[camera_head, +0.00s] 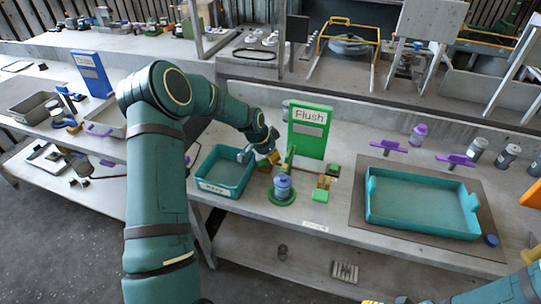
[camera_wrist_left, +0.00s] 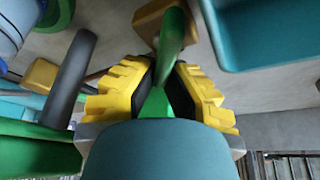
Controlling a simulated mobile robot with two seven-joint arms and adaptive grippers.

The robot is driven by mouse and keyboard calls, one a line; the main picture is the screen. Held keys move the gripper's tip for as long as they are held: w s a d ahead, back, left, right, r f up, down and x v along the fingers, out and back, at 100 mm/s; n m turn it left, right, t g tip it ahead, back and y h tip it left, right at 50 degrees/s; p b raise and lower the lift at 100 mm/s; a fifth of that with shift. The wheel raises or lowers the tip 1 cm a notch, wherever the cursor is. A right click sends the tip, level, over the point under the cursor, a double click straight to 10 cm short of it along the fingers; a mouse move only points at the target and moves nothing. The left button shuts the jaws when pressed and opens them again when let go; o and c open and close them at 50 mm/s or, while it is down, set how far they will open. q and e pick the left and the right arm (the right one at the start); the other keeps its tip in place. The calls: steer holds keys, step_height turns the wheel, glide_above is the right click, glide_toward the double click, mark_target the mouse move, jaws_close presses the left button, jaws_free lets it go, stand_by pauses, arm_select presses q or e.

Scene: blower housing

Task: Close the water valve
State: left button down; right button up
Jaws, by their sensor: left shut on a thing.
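The water valve appears to be the green lever fitting (camera_head: 289,158) in front of the green "Flush" board. My left gripper (camera_head: 268,158) reaches it from the left, above the edge of a small teal tray. In the left wrist view, the yellow fingers of my left gripper (camera_wrist_left: 160,95) are shut on the green lever (camera_wrist_left: 172,45), which stands between them. The teal gripper body hides the lower part of the lever. Part of my right arm shows at the bottom right, with yellow finger parts of my right gripper (camera_head: 400,300) cut off by the frame.
The small teal tray (camera_head: 207,187) stands left of the valve. A blue jar (camera_head: 283,187) on a green base stands in front of it. The "Flush" board (camera_head: 308,131) is behind. A large teal tray (camera_head: 376,226) stands on the right.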

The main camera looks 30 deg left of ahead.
arm_select(q)
steer(key=m, duration=0.2)
steer(key=m+g+h, duration=0.1)
steer(key=d+m, duration=0.1)
steer(key=m, duration=0.1)
steer(key=shift+s+m+h, duration=0.3)
steer(key=shift+s+h, duration=0.1)
steer(key=shift+s+d+f+m+g+h, duration=0.15)
steer(key=shift+m+g, duration=0.2)
steer(key=shift+m, duration=0.4)
steer(key=shift+s+r+m+g+h, duration=0.15)
steer(key=shift+m+g, duration=0.15)
steer(key=shift+m, duration=0.5)
steer(key=shift+s+d+f+m+g, duration=0.15)
steer(key=shift+m+g, duration=0.2)
steer(key=shift+m, duration=0.4)
steer(key=c, duration=1)
jaws_free()
steer(key=shift+a+r, duration=0.15)
steer(key=shift+r, duration=0.05)
steer(key=v, duration=1.1)
steer(key=shift+r, duration=0.4)
steer(key=shift+a, duration=0.1)
